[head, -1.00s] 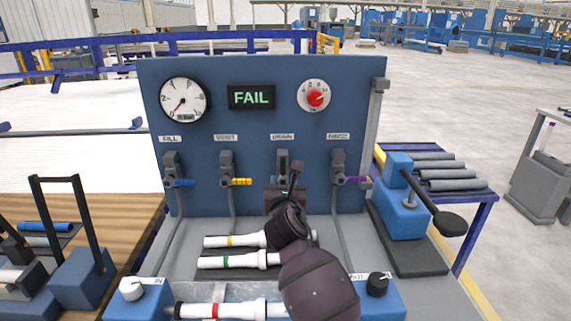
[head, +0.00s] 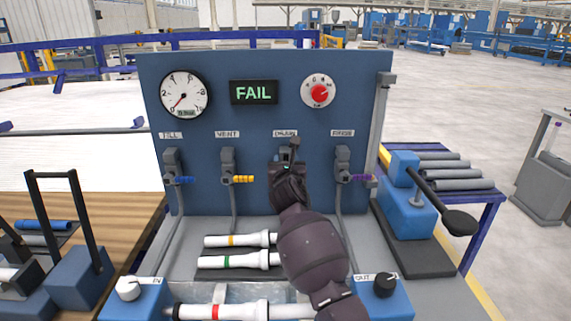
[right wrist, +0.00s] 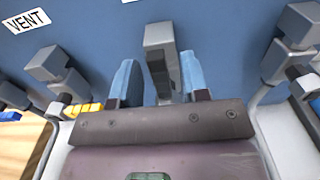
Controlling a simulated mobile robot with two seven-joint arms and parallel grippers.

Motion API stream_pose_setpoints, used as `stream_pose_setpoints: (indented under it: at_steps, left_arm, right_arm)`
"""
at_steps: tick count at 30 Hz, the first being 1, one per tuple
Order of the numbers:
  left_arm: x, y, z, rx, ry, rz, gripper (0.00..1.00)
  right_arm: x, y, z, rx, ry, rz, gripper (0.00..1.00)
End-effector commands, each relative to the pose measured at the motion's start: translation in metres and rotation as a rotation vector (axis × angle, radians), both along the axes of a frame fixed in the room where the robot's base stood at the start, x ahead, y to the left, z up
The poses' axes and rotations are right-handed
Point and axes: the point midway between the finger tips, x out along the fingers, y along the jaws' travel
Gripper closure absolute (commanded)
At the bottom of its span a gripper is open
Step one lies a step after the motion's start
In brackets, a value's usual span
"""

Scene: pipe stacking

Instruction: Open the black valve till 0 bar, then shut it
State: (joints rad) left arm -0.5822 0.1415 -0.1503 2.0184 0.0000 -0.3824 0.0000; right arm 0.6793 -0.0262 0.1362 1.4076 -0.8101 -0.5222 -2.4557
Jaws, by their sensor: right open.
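The black valve's grey body (right wrist: 160,50) is the third from the left on the blue panel (head: 215,125). My right gripper (head: 287,150) is in front of it in the head view and mostly covers it. In the right wrist view my open right gripper (right wrist: 158,75) has its two blue fingers either side of the valve's grey body. The display (head: 254,92) reads FAIL. My left gripper is out of view.
The blue-handled valve (head: 177,180), yellow-handled valve (head: 240,179) and purple-handled valve (head: 358,178) flank the black one. A red dial knob (head: 319,93) sits above.

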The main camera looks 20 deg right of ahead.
Motion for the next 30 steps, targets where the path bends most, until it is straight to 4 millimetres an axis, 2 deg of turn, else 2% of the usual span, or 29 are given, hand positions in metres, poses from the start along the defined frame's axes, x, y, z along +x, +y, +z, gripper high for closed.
stream_pose_setpoints:
  at_steps: [4,13,21,30]
  left_arm:
    - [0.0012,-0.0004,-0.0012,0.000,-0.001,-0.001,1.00]
    - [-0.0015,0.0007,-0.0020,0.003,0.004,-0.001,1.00]
    - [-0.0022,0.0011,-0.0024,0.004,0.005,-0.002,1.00]
    - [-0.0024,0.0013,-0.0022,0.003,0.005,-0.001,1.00]
  right_arm:
    - [0.0069,-0.0021,-0.0005,0.001,0.001,0.000,0.58]
    - [0.0081,-0.0026,0.0004,0.001,0.000,-0.001,0.58]
    - [0.0079,-0.0025,0.0003,0.001,0.000,0.000,0.98]
    - [0.0079,-0.0031,0.0004,0.003,-0.001,0.000,1.00]
